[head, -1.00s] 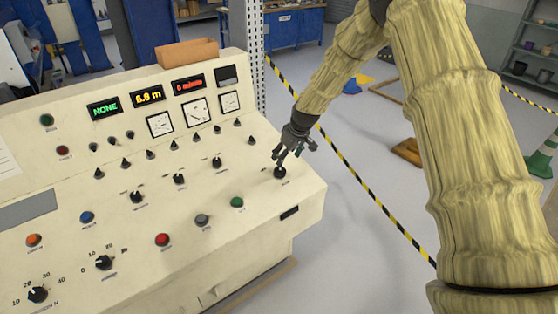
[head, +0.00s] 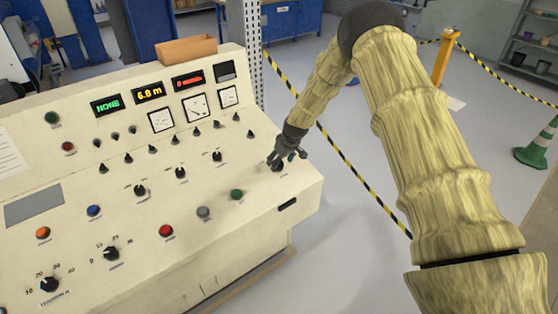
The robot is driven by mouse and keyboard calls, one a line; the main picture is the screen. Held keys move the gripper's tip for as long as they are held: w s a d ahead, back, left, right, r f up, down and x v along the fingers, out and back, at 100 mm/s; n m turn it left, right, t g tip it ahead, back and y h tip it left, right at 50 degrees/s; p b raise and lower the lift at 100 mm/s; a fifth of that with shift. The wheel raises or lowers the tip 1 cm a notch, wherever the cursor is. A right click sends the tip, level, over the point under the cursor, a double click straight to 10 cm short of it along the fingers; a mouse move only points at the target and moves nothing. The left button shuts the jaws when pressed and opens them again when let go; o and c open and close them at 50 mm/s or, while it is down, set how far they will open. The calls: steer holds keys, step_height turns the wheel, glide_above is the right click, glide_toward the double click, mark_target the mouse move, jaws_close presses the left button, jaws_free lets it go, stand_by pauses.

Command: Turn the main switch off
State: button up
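The cream control console (head: 150,210) fills the left of the head view, with its sloped panel of knobs and buttons. A black rotary switch (head: 277,168) sits at the panel's right end, partly hidden by my gripper (head: 281,160). I take it to be the main switch, but its label is too small to read. My dark gripper is right at this switch, with its fingers around or just over it. I cannot tell whether they grip it.
Other knobs and a green button (head: 236,194) lie left of the switch. A cardboard-coloured box (head: 187,49) sits on top of the console. A yellow-black barrier tape (head: 345,150) runs behind my arm. A green cone (head: 537,146) stands at the far right.

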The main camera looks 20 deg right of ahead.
steer(key=shift+a+f, duration=0.15)
steer(key=shift+f, duration=0.25)
steer(key=shift+w+a+f, duration=0.1)
steer(key=shift+w+f, duration=0.35)
steer(key=shift+f, duration=0.1)
steer(key=shift+s+r, duration=0.25)
steer(key=shift+w+f, duration=0.1)
steer(key=shift+w, duration=0.05)
steer(key=c, duration=1)
